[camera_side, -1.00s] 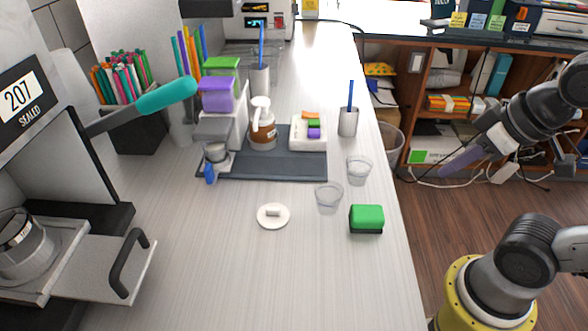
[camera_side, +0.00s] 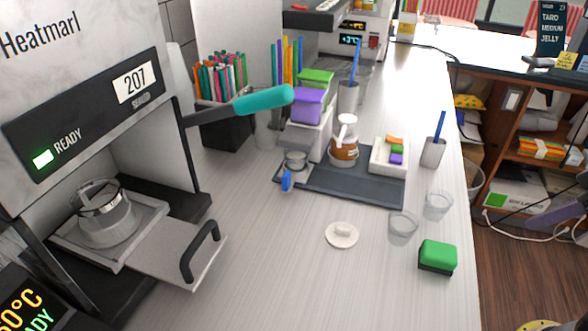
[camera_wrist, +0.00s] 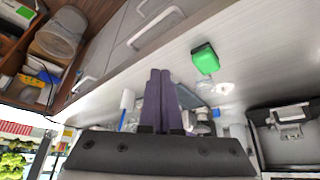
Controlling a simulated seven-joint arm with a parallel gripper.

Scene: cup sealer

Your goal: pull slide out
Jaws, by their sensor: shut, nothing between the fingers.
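The cup sealer (camera_side: 88,135) stands at the left with a green READY light, and its teal-tipped lever (camera_side: 264,99) is raised. Its slide (camera_side: 178,256) juts from the front opening as a flat plate with a black upright handle (camera_side: 200,250). A clear cup (camera_side: 105,215) with a metal-looking ring sits in the slide's holder. My gripper (camera_wrist: 160,72) is shut and empty, its purple fingers together in the wrist view. In the side view, only part of its purple end (camera_side: 556,214) shows at the right edge, far from the slide. The sealer also shows in the wrist view (camera_wrist: 288,120).
A white lid-like disc (camera_side: 342,235), clear cups (camera_side: 403,227) and a green sponge (camera_side: 437,256) lie on the counter. The counter before the slide is clear.

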